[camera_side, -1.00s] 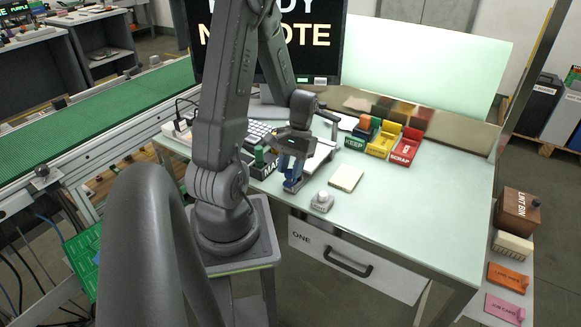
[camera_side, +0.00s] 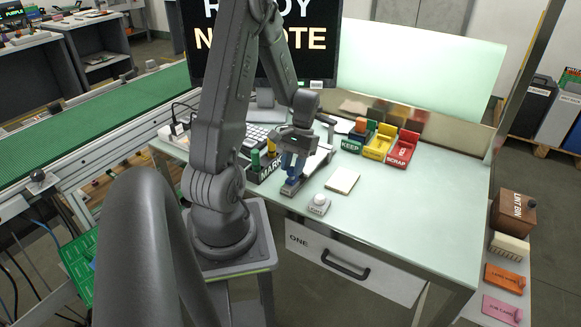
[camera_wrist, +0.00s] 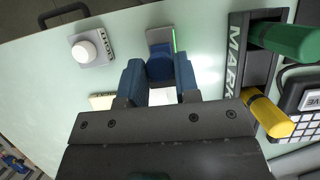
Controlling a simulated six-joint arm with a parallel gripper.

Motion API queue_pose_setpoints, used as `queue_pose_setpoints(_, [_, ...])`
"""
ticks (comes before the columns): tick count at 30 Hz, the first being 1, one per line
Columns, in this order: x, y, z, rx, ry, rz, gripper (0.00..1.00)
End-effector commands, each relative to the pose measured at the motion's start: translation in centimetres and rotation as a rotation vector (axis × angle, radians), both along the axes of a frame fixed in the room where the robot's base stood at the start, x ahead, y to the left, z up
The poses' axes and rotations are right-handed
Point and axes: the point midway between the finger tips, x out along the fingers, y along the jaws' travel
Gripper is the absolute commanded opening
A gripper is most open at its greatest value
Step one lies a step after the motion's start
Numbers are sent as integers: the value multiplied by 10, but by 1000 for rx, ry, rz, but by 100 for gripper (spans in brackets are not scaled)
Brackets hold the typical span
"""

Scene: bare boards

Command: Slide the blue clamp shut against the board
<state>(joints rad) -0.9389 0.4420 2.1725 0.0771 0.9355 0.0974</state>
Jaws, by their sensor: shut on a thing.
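The blue clamp (camera_wrist: 160,65) sits between my gripper's two blue fingers in the wrist view, at the near end of a grey fixture. It also shows low on the fixture in the side view (camera_side: 290,187), partly covered by the fingers. My gripper (camera_side: 291,164) points down over it and is shut on it; the fingers also show in the wrist view (camera_wrist: 158,84). The pale board (camera_side: 316,160) lies on the fixture behind the clamp. A white patch of it (camera_wrist: 162,97) shows between the fingers. I cannot tell if clamp and board touch.
A white button (camera_side: 319,202) and a cream pad (camera_side: 342,180) stand right of the fixture. A marker holder (camera_side: 268,170) stands close on the left. Green, yellow and red bins (camera_side: 378,145) are behind. The table's right side (camera_side: 440,190) is clear.

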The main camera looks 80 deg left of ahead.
Motion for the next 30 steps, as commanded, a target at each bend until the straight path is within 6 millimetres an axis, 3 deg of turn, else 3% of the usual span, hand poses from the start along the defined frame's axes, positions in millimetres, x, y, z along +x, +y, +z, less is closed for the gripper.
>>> queue_pose_setpoints(4, [6,6,1,23,-22,3,0])
queue_pose_setpoints(5, [6,6,1,22,-22,4,32])
queue_pose_setpoints(12, [5,5,1,17,-17,3,55])
queue_pose_setpoints(22, [5,6,5,17,-16,2,55])
queue_pose_setpoints(26, [10,11,22,19,-18,3,55])
queue_pose_setpoints(30, [19,19,50,21,-19,3,55])
